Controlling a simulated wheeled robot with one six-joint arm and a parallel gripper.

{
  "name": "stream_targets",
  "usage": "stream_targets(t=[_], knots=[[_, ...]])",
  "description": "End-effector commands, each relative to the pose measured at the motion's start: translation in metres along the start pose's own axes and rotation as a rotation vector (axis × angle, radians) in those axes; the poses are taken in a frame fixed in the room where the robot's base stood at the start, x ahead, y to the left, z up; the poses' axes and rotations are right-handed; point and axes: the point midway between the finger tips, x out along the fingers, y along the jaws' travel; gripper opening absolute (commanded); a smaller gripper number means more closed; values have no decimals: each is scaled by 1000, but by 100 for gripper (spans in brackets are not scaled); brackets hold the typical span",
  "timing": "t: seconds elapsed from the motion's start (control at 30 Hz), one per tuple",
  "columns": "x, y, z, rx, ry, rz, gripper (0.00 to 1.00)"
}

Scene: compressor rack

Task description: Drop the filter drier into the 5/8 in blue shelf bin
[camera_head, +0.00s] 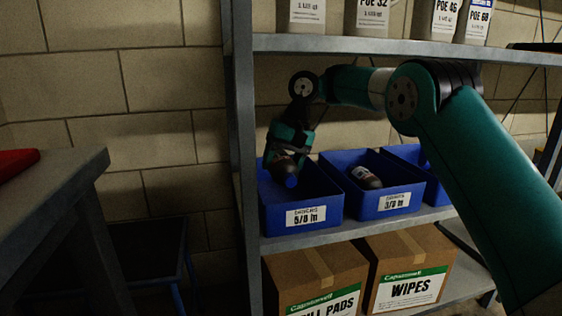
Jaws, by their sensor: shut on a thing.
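My gripper (292,143) points down over the leftmost blue bin and is shut on the filter drier (285,167). The drier is a dark cylinder with a pale label and a blue cap at its lower end. It hangs tilted at the mouth of the 5/8 in blue shelf bin (302,216), whose white front label reads 5/8 in. Whether the drier touches the bin's floor cannot be told. The bin's inside is partly hidden by its front wall and the drier.
The 3/8 in blue bin (385,208) to the right holds another dark drier (366,178). A third blue bin (436,187) is partly behind my arm. An upper shelf (400,47) with containers runs above. The left rack post (241,150) stands close beside my gripper. Boxes (316,278) sit below.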

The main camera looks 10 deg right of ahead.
Motion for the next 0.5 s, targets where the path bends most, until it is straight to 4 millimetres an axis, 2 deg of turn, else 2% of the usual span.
stream_targets(t=[0.03,0.23,0.5], knots=[[-5,-2,-5,-2,0,0,27],[3,1,-11,0,2,0,27],[35,12,-11,-2,3,-1,27]])
